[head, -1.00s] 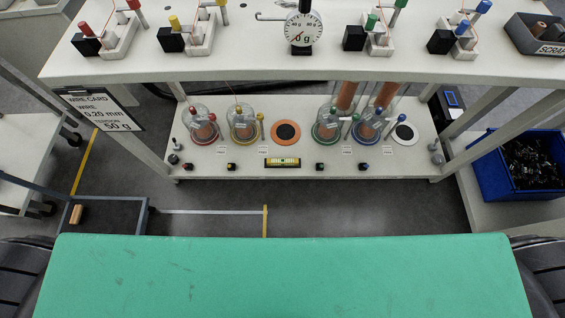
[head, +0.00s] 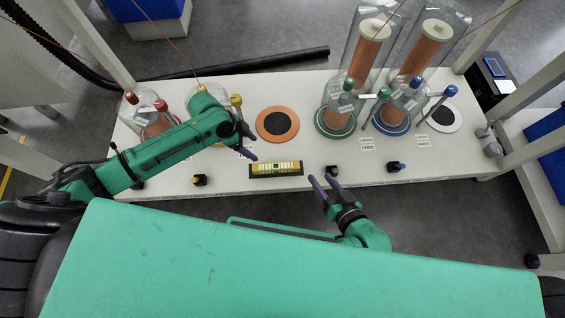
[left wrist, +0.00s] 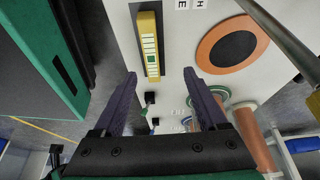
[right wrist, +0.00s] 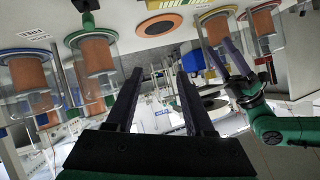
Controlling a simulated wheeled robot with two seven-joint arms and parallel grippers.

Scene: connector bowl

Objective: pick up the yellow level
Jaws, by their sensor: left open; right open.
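The yellow level (head: 275,169) lies on a dark base near the front edge of the white shelf in the head view. It also shows in the left wrist view (left wrist: 150,45), upper left of centre and beyond the fingers. In the right wrist view the level (right wrist: 165,4) is at the top edge. My left gripper (head: 250,143) is open and empty, above the shelf just behind and left of the level. My right gripper (head: 322,183) is open and empty, to the right of the level at the shelf's front edge.
An orange disc (head: 277,124) with a dark centre lies behind the level. Glass-covered copper spools stand on both sides, including one on a green base (head: 335,122). Small dark blocks, such as one with a yellow knob (head: 199,180), sit along the front edge.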

